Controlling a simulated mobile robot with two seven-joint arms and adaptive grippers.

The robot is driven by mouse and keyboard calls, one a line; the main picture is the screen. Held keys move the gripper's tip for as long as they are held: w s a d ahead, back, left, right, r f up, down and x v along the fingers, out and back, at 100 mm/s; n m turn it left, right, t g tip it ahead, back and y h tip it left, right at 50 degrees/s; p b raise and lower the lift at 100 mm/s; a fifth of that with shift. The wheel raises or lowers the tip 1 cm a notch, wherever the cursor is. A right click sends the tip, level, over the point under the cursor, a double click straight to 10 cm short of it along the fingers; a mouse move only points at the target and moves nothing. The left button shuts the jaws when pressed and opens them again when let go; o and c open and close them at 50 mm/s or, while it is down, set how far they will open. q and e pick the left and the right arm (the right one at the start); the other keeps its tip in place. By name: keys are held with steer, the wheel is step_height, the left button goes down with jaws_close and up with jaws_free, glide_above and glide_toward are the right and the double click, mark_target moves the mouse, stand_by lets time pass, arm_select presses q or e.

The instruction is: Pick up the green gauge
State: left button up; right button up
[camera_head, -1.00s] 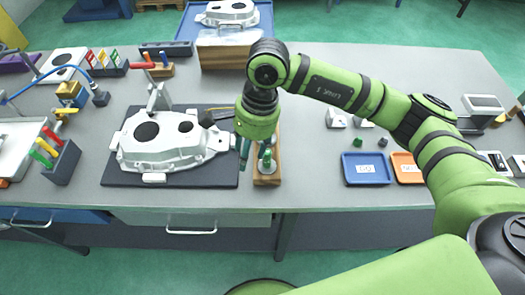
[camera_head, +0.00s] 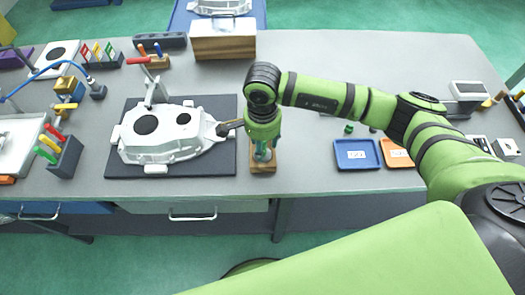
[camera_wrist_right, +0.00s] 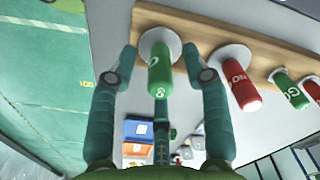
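The green gauge (camera_wrist_right: 160,70), with a "GO" mark on its handle and a pale round disc at its base, stands in a wooden rack (camera_wrist_right: 205,38) in the right wrist view. My right gripper (camera_wrist_right: 163,62) is open, with one finger on each side of the green gauge and visible gaps between. In the head view the right gripper (camera_head: 263,152) points down over the wooden rack (camera_head: 257,192), at the table's front edge, and mostly hides the gauges there. My left gripper is not in view.
A red gauge (camera_wrist_right: 238,82) stands beside the green one in the rack, with other green and red gauges further along. A white casting (camera_head: 165,140) on a dark mat (camera_head: 217,168) lies just left of the rack. Blue (camera_head: 356,164) and orange (camera_head: 394,160) trays lie to the right.

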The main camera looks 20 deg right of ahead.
jaws_close()
steer(key=shift+w+r, duration=0.1)
steer(key=shift+r, duration=0.1)
